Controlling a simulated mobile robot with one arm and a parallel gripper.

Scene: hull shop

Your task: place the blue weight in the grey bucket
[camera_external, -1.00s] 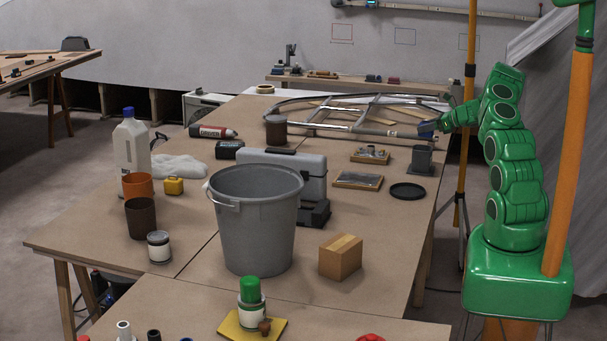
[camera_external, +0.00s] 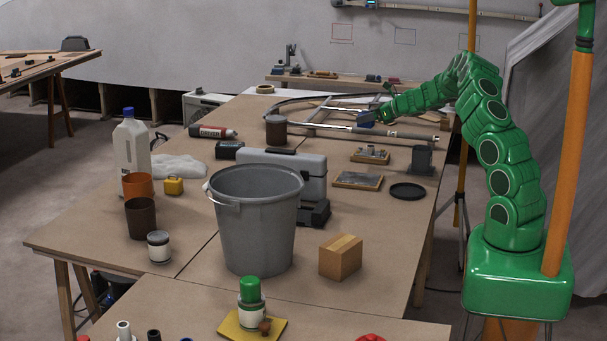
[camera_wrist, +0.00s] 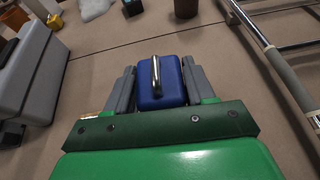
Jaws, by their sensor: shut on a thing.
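The blue weight (camera_wrist: 162,92) is a small blue block with a metal handle. In the wrist view it sits between the two grey fingers of my gripper (camera_wrist: 160,85), which is shut on it. In the external view my gripper (camera_external: 372,115) is over the far right part of the table, near the metal frame, with the blue weight (camera_external: 366,118) at its tip. The grey bucket (camera_external: 256,225) stands upright on the table, in front and to the left of my gripper. The bucket's inside bottom is hidden. The bucket is not recognizable in the wrist view.
A grey toolbox (camera_external: 312,178) stands just behind the bucket, and a cardboard box (camera_external: 341,257) stands to its right. The metal frame (camera_external: 392,133) lies at the back. A grey cup (camera_external: 422,160) and a black disc (camera_external: 407,191) lie along the right side.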

